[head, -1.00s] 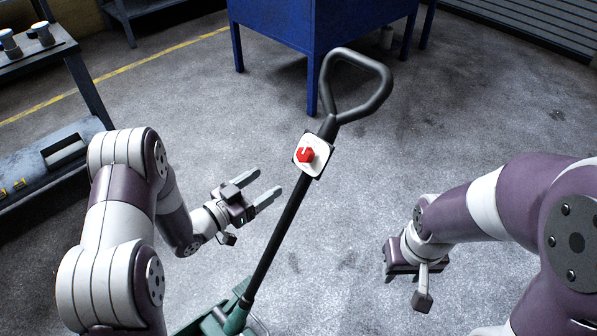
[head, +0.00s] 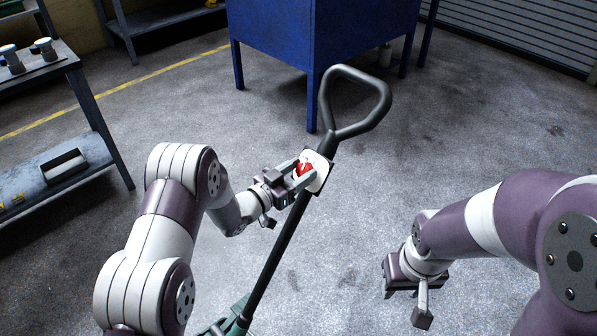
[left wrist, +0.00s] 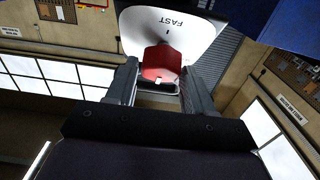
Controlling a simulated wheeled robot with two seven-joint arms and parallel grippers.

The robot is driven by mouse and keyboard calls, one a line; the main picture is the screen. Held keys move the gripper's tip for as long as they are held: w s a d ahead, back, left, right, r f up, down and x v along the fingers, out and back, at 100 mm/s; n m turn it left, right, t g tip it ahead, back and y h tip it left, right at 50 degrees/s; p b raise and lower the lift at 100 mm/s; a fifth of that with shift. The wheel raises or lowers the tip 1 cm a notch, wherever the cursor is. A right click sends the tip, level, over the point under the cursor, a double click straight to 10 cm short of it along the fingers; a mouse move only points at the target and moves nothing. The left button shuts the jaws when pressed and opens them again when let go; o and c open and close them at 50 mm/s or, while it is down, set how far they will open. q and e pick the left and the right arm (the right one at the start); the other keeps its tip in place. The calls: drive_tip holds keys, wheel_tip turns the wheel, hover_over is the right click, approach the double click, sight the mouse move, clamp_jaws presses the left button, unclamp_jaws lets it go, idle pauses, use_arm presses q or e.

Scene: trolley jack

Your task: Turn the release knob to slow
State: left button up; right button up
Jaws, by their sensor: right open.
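The red release knob (head: 305,169) sits on a white dial plate (head: 321,168) on the dark handle shaft of the trolley jack (head: 272,262). In the left wrist view the knob (left wrist: 162,62) shows close up, with the word FAST on the plate (left wrist: 172,22) beyond it. My left gripper (head: 298,175) is at the dial. Its two fingers stand on either side of the knob, apart, with a small gap visible at the left finger in the wrist view. Any SLOW marking is not visible. My right gripper (head: 405,290) is open and empty, low at the right, away from the jack.
The black loop grip (head: 376,118) tops the shaft. A blue cabinet (head: 280,40) stands behind it. A grey shelf (head: 60,170) with items is at the left. The floor between the jack and my right arm is clear.

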use_arm(q)
drive_tip(key=c, duration=0.6)
drive_tip(key=shift+o, duration=0.2)
drive_tip(key=n+t+y+p, duration=0.1)
drive_tip(key=n+y, duration=0.1)
drive_tip(key=n, duration=0.1)
drive_tip(key=shift+s+r+n, duration=0.1)
drive_tip(key=shift+r+n, duration=0.05)
drive_tip(key=shift+n, duration=0.25)
drive_tip(key=n+t+y+p, duration=0.1)
drive_tip(key=n+y, duration=0.1)
drive_tip(key=n, duration=0.1)
drive_tip(key=shift+d+n, duration=0.1)
drive_tip(key=shift+n, duration=0.2)
drive_tip(key=n+y+p, duration=0.1)
drive_tip(key=n, duration=0.2)
drive_tip(key=n+y+p, duration=0.1)
drive_tip(key=n+y, duration=0.1)
drive_tip(key=n, duration=0.1)
drive_tip(key=shift+y, duration=0.3)
drive_tip(key=shift+n, duration=0.4)
